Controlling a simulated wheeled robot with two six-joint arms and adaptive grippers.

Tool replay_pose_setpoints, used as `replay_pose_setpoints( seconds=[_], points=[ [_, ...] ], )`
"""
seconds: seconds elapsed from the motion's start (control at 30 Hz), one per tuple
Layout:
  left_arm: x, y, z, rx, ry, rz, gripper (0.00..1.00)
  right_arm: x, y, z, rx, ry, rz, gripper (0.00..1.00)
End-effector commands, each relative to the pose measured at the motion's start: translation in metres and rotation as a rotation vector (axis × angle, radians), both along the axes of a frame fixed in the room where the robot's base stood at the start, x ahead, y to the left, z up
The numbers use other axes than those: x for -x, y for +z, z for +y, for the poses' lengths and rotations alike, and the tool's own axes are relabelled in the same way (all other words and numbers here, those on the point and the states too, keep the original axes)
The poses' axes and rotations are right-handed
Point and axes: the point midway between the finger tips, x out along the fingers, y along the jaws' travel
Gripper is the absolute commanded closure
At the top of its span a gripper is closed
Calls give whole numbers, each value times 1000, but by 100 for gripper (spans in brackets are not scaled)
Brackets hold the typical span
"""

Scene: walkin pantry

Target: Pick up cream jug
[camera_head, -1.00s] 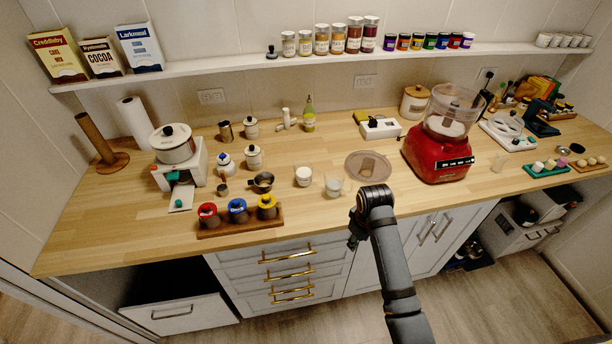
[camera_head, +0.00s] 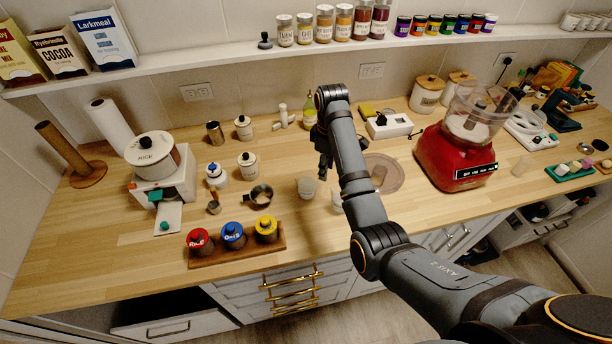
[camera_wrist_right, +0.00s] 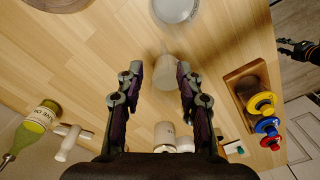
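My right gripper (camera_head: 324,168) hangs above the counter, fingers pointing down. In the right wrist view its fingers (camera_wrist_right: 157,92) are open and apart, with nothing held. A small pale cup-like vessel (camera_head: 307,187) stands on the counter below; in the wrist view it shows beyond the fingertips, between their lines (camera_wrist_right: 165,72). A second pale vessel (camera_head: 337,201) is partly hidden by my right arm. A small white pot with a blue top (camera_head: 216,174) stands further left. I cannot tell for certain which is the cream jug. My left gripper (camera_wrist_right: 290,48) seems to show small at the wrist view's right edge.
A wooden rack (camera_head: 276,248) holds red, blue and yellow-lidded jars at the front. A metal pan (camera_head: 260,196) and a lidded white canister (camera_head: 247,163) stand left of the pale vessels. A round board (camera_head: 389,184) and a red food processor (camera_head: 450,165) are right. A green bottle (camera_head: 310,112) stands behind.

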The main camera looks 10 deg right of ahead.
Motion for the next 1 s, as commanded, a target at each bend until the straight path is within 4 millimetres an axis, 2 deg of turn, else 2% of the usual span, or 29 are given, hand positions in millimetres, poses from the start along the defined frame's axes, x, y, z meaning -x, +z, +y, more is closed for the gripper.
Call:
replay_pose_setpoints(
  seconds=[0.17, 0.3, 0.43, 0.57, 0.67, 0.73, 0.83, 1.0],
  points=[
    [43, -17, 0, -1, 2, 63, 60, 0, -14, 0, 0, -1, 0, 63],
    [67, -44, 1, -1, 3, 97, 60, 0, -39, 0, 0, -1, 0, 63],
    [61, -61, 1, -1, 3, 88, 60, 0, -56, 0, 0, -2, -1, 63],
    [33, -58, 0, 0, 2, 47, 60, 0, -55, 0, 0, -2, -1, 63],
    [19, -70, 0, 0, 1, 23, 60, 0, -68, -1, 1, -2, -1, 63],
    [19, -78, 0, 0, 1, 24, 60, -1, -78, -2, 1, -2, 1, 63],
    [29, -68, 0, 1, 1, 41, 60, -2, -89, -3, 1, -2, 3, 63],
    [44, -67, 0, 0, 2, 63, 60, -2, -104, -3, 0, -2, -1, 63]
  ],
)
